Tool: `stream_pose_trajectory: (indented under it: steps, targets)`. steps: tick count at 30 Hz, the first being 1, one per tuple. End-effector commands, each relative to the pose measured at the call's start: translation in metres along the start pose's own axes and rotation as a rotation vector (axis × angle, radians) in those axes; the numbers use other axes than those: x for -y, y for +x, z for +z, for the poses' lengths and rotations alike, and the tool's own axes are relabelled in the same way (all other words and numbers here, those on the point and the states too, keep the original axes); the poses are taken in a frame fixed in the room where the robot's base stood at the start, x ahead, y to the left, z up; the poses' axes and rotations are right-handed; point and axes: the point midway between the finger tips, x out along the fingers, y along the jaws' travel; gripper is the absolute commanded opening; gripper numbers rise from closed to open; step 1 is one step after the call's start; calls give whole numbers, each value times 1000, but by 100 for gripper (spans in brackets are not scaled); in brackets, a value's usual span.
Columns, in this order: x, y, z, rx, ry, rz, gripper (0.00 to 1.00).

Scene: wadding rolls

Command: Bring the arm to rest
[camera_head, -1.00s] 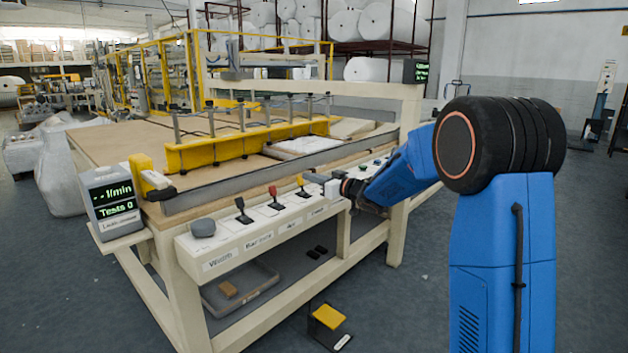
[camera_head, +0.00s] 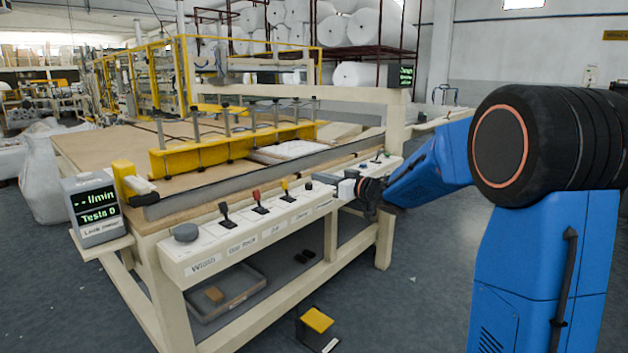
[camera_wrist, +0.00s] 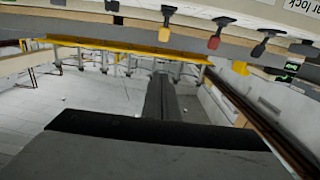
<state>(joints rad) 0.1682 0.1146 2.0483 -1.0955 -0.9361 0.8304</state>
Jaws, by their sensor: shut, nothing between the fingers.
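My gripper (camera_head: 328,180) is in front of the control panel (camera_head: 207,249), to the right of the yellow lever (camera_head: 285,189) in the head view. Its fingers are small there, and the exact gap to the panel cannot be told. In the wrist view my gripper (camera_wrist: 162,78) shows as one dark closed shape pointing away, with nothing held. My blue arm reaches in from the right, bent at a large black joint. The panel's levers, including the red lever (camera_wrist: 214,42), appear upside down along the top of the wrist view.
The large work table (camera_head: 95,150) carries a yellow clamp bar (camera_head: 200,155). A grey display (camera_head: 93,208) stands at its left corner. A grey tray (camera_head: 235,299) lies on the lower shelf. A yellow pedal (camera_head: 318,319) is on the floor. Open floor lies right of the table.

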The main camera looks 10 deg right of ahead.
Motion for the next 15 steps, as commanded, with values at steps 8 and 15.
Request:
stream_pose_trajectory:
  steps: [8,15]
  targets:
    - [0,-3,-1,0,0,-1,0]
    - [-1,-7,-5,5,-7,31,0]
